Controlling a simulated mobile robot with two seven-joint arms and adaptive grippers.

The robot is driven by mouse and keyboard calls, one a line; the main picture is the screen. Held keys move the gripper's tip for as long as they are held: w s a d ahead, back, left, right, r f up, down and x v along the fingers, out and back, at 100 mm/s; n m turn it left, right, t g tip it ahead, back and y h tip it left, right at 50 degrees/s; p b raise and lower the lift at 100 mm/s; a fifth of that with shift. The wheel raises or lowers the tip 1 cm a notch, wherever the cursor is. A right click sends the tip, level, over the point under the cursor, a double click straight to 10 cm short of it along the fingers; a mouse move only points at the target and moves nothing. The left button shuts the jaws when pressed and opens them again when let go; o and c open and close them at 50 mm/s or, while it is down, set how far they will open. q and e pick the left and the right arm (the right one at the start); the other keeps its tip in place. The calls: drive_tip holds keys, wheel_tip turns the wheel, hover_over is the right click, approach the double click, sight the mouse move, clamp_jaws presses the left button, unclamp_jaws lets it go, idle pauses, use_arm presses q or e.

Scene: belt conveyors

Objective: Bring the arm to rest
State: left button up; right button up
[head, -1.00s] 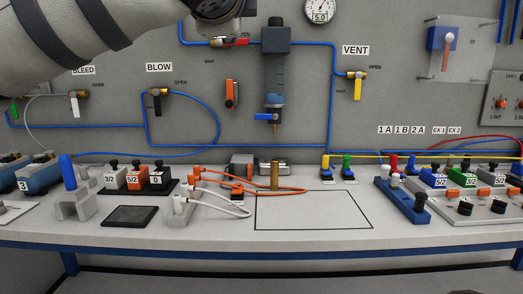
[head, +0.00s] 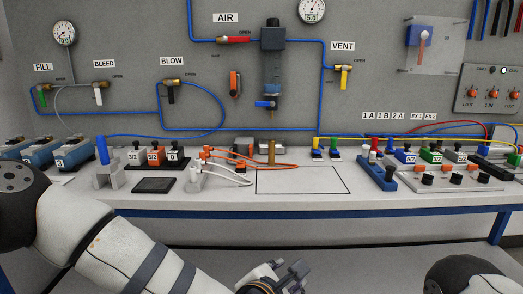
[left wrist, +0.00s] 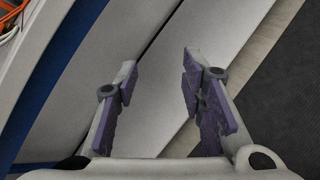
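My left arm comes in from the left in the head view and runs low, in front of the bench (head: 420,203). My left gripper (head: 287,274) is at the bottom of the head view, below the bench's front edge. In the left wrist view, its two purple-padded fingers (left wrist: 158,68) stand apart with nothing between them, so it is open and empty. It touches nothing that I can see. A rounded part of my right arm shows at the bottom right of the head view, but its gripper is out of view.
The bench carries valve blocks (head: 155,155), a black pad (head: 153,185), orange tubes (head: 245,162) and a blue fixture (head: 377,172). An outlined area (head: 300,180) is empty. Behind stands a grey panel (head: 190,60) with a red-handled AIR valve (head: 234,40) and blue lines.

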use_arm(q)
drive_tip(key=s+a+f+m+g, duration=0.2)
drive_tip(key=s+a+f+m, duration=0.15)
drive_tip(key=s+f, duration=0.2)
drive_tip(key=s+a+f+m+g+y, duration=0.1)
drive_tip(key=s+a+f+m+g, duration=0.15)
drive_tip(key=s+f+m, duration=0.35)
drive_tip(key=s+a+f+m+g, duration=0.2)
drive_tip(key=s+a+f, duration=0.1)
drive_tip(key=s+f, duration=0.3)
drive_tip(key=s+a+m+g+y+p, duration=0.1)
drive_tip(key=s+a+m+g+y, duration=0.1)
drive_tip(key=s+a+m, duration=0.4)
drive_tip(key=s+a+f+m+g+y+p, duration=0.1)
drive_tip(key=s+a+m+g, duration=0.3)
drive_tip(key=s+a, duration=0.8)
drive_tip(key=s+m+y, duration=0.1)
drive_tip(key=s, duration=0.7)
drive_tip(key=shift+f+m+g, duration=0.2)
drive_tip(key=shift+m+g, duration=0.15)
use_arm(e)
drive_tip(key=w+r+t, duration=0.1)
drive_tip(key=w+r, duration=0.1)
drive_tip(key=shift+w+r, duration=0.3)
drive_tip(key=shift+r, duration=0.1)
